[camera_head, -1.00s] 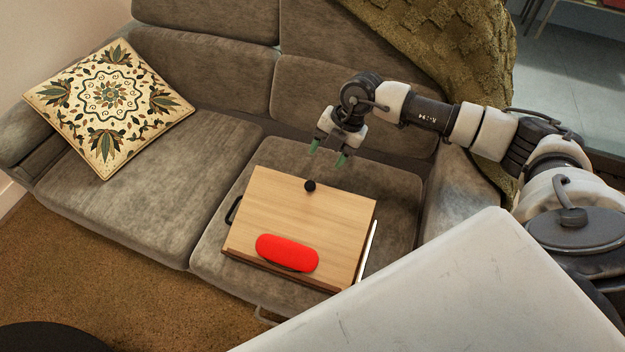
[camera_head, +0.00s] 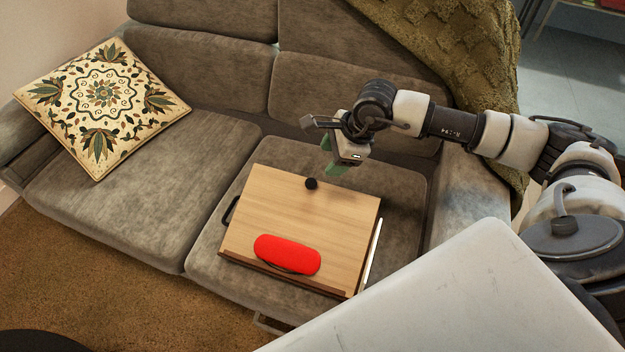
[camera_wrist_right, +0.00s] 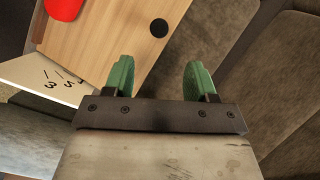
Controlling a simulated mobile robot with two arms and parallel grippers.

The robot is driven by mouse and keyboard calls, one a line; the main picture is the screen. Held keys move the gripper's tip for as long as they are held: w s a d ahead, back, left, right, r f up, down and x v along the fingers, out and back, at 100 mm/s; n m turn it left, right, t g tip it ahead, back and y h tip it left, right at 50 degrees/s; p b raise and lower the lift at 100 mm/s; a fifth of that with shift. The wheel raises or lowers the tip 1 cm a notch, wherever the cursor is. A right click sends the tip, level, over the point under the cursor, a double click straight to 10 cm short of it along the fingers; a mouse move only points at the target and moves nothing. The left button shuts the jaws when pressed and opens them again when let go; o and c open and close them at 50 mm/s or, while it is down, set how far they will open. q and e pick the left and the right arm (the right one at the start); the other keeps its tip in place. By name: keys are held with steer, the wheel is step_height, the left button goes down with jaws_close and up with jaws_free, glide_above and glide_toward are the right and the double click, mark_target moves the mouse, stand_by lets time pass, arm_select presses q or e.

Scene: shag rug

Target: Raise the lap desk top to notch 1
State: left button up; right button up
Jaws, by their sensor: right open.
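The lap desk top (camera_head: 322,222) is a light wooden board lying on the right sofa seat, with a black round knob (camera_head: 311,183) near its back edge. The board and knob (camera_wrist_right: 159,28) also show in the right wrist view. A white strip (camera_wrist_right: 48,84) with numbers sits beside the board's edge there. My right gripper (camera_head: 334,170) is above the seat, just behind and right of the knob. Its green fingertips (camera_wrist_right: 160,80) are apart with nothing between them, and the knob lies beyond them. My left gripper is not in view.
A red case (camera_head: 287,255) lies on the board near its front edge. A black handle (camera_head: 231,210) is at the board's left side. A patterned cushion (camera_head: 103,103) rests on the left seat. The sofa backrest (camera_head: 320,90) rises behind my right gripper.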

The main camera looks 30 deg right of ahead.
mark_target(312, 182)
steer(key=b+x, duration=0.1)
steer(key=x, duration=0.9)
steer(key=shift+a+f+b, duration=0.1)
steer(key=shift+b, duration=0.2)
steer(key=shift+w+f, duration=0.1)
steer(key=shift+f, duration=0.1)
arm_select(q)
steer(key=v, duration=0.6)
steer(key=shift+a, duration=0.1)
